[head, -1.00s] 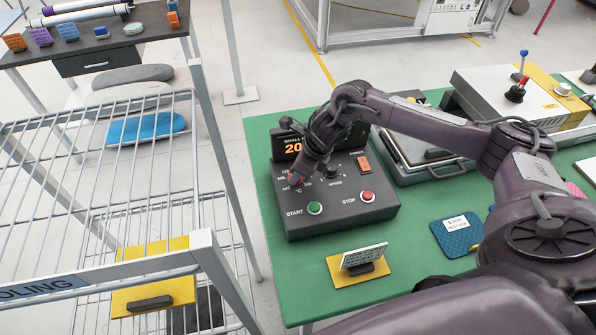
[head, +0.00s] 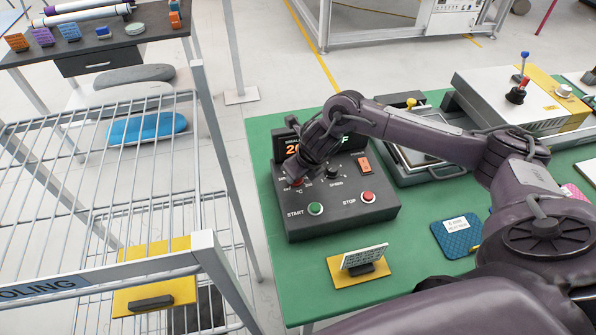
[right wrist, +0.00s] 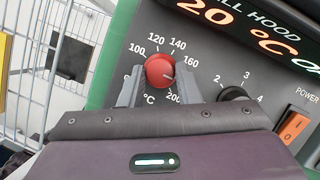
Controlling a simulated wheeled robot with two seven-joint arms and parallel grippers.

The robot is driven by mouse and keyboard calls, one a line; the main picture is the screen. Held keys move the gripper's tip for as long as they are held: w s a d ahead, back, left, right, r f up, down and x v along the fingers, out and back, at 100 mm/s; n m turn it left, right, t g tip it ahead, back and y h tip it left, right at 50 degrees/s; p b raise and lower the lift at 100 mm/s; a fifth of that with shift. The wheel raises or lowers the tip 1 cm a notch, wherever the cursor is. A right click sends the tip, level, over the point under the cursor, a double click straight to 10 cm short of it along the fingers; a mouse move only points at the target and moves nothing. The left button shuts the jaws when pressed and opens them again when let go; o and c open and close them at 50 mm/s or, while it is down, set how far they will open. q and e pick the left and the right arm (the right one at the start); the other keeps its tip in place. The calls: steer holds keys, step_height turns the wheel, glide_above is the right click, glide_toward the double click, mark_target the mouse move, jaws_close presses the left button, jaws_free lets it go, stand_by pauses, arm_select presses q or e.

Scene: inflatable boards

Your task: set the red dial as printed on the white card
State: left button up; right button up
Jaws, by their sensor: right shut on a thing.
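The red dial (right wrist: 158,71) is on the dark control box (head: 385,205), ringed by a printed scale from 100 to 200 °C. My right gripper (right wrist: 158,88) is shut on it, one finger on each side. The dial's light pointer mark points to the lower right, past 160 and before 200; the right finger hides the scale there. In the head view my right gripper (head: 298,178) covers most of the dial. The white card (head: 364,256) stands in a dark holder on a yellow base; its print is too small to read. My left gripper is not in view.
The box also has a black speed knob (right wrist: 233,94), an orange power switch (right wrist: 294,127), a green START button (head: 315,208) and a red STOP button (head: 367,196). Its display (right wrist: 245,25) reads 20 °C, partly cut off. A wire rack (head: 205,240) stands left of the green table.

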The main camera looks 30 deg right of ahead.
mark_target(305, 189)
steer(key=shift+w+r, duration=0.2)
steer(key=o, duration=1)
steer(key=shift+s+f, duration=0.1)
steer(key=shift+c, duration=0.2)
steer(key=b+v, duration=0.1)
steer(key=v, duration=0.6)
steer(key=shift+s+r, duration=0.25)
steer(key=shift+r, duration=0.1)
steer(key=shift+s+f, duration=0.1)
